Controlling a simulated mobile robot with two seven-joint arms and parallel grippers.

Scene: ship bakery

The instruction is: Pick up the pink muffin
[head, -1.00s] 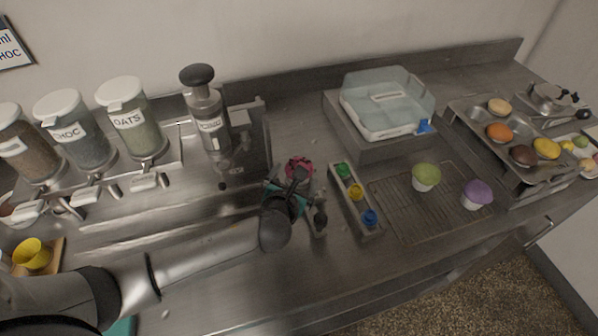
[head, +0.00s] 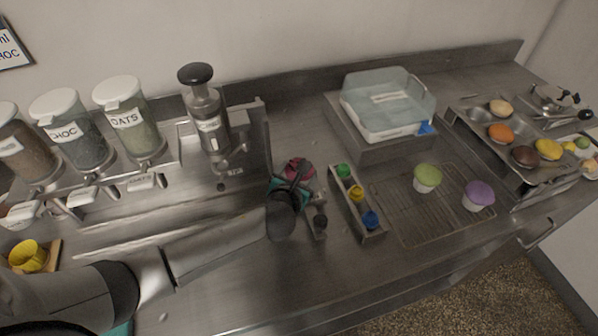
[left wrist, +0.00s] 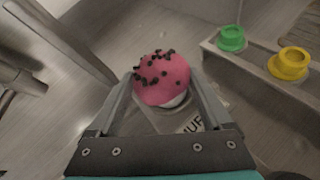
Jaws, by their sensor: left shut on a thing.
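The pink muffin (left wrist: 163,80) has a pink top with dark sprinkles and a pale base. In the left wrist view it sits between the two fingers of my left gripper (left wrist: 163,92), which is shut on it. A pale label with dark lettering shows just below it. In the head view the muffin (head: 300,168) is partly hidden behind my left gripper (head: 294,180), near the counter's middle beside the dispenser. I cannot tell whether it still touches the counter. My right gripper is not in view.
A narrow rack (head: 342,205) with green, yellow and blue pieces stands close on the right. Beyond it, a green muffin (head: 427,178) and a purple muffin (head: 478,195) stand on a wire grid (head: 408,232). A dispenser (head: 208,120) stands at the left.

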